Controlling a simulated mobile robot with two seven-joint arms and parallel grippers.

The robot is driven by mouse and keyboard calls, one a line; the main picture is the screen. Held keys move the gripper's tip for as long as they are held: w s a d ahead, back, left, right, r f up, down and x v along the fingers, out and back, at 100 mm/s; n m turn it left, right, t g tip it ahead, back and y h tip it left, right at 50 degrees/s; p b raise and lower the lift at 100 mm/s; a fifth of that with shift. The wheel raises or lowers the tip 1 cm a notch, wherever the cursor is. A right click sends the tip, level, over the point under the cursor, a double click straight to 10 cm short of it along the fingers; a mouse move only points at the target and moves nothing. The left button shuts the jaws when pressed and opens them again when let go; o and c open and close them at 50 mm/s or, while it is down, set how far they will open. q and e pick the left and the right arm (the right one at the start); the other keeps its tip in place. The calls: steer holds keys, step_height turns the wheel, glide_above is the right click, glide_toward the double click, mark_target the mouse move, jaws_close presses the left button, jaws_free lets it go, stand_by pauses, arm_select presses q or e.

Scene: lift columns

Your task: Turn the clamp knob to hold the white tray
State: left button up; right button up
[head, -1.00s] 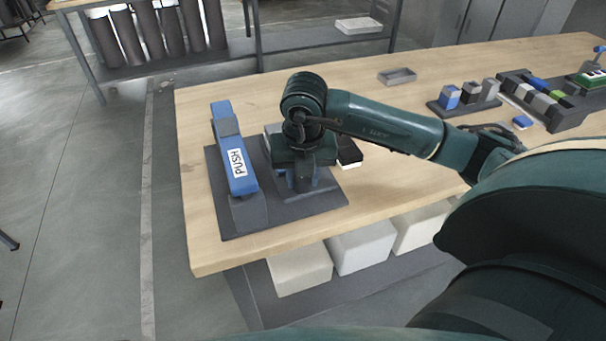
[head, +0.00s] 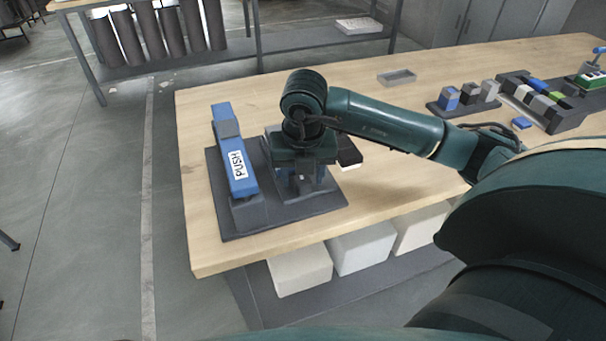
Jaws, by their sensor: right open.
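My right gripper (head: 304,187) points down over the right part of a dark fixture plate (head: 275,213) at the table's near left corner. Its jaws are open. Small blue parts (head: 321,173) show around its fingers; the clamp knob itself is hidden or cannot be made out under the hand. I cannot tell whether the fingers touch anything. The white tray is mostly hidden behind the hand; a black block with a pale lower edge (head: 349,154) sticks out to the right of it. My left gripper is not in view.
A small grey tray (head: 397,77), a block rack (head: 464,99) and a larger holder (head: 545,102) lie farther right. The table (head: 400,200) between is clear. Pale boxes (head: 362,248) sit below.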

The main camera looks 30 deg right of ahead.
steer(key=shift+r+p, duration=1.8)
steer(key=shift+r, duration=1.35)
